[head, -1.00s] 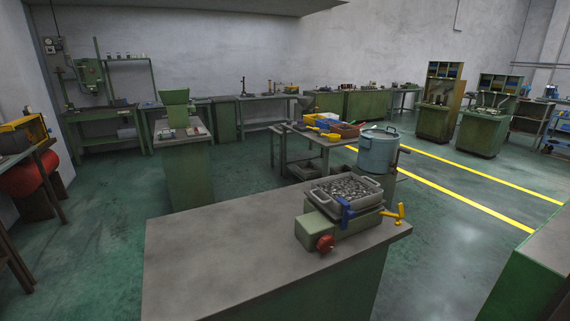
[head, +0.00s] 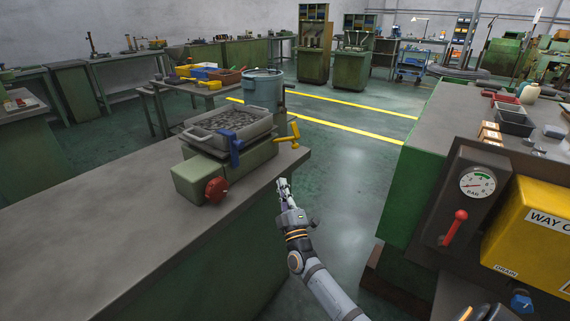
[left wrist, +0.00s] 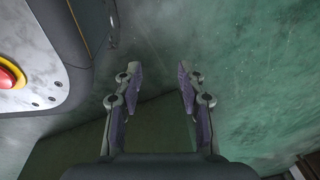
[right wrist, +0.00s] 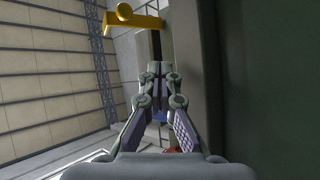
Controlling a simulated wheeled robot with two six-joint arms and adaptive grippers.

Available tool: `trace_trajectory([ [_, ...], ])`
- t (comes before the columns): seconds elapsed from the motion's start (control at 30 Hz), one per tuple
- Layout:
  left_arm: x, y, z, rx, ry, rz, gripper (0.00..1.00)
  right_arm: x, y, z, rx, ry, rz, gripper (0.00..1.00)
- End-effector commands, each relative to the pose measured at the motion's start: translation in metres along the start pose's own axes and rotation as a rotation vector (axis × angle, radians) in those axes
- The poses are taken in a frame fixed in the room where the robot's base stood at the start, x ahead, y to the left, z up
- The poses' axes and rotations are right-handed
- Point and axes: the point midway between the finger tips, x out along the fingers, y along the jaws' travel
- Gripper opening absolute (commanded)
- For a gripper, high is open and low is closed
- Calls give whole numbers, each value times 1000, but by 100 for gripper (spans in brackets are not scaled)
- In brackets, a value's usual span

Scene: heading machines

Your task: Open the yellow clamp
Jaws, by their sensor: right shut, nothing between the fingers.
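The yellow clamp (head: 287,137) sticks out at the right end of the green machine (head: 203,177), beside a grey tray (head: 262,127) full of small metal parts. A yellow bar with a rounded knob, the same clamp, shows at the top of the right wrist view (right wrist: 140,23). My right gripper (head: 283,184) is below the clamp in the head view, apart from it, just off the bench edge. Its fingertips are together and empty in the right wrist view (right wrist: 158,70). My left gripper (left wrist: 157,72) is open and empty above the green floor; I cannot place it in the head view.
A blue clamp (head: 235,150) and a red knob (head: 216,189) are on the near side of the machine. The bench top (head: 120,215) is clear to the left. A second bench with a pressure gauge (head: 478,183) and yellow box (head: 535,230) stands right, across a floor gap.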

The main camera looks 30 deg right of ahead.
Motion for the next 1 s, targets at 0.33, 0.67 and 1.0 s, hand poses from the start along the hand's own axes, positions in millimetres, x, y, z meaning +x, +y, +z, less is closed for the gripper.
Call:
trace_trajectory([
  [0.33,8,0,-3,0,0,0,40,21,41,-14,-61,13,133,0],
  [0.67,10,1,-12,0,4,0,40,84,47,-14,-60,13,132,0],
  [1.0,8,2,-37,0,14,0,40,103,50,13,-64,13,126,0],
])
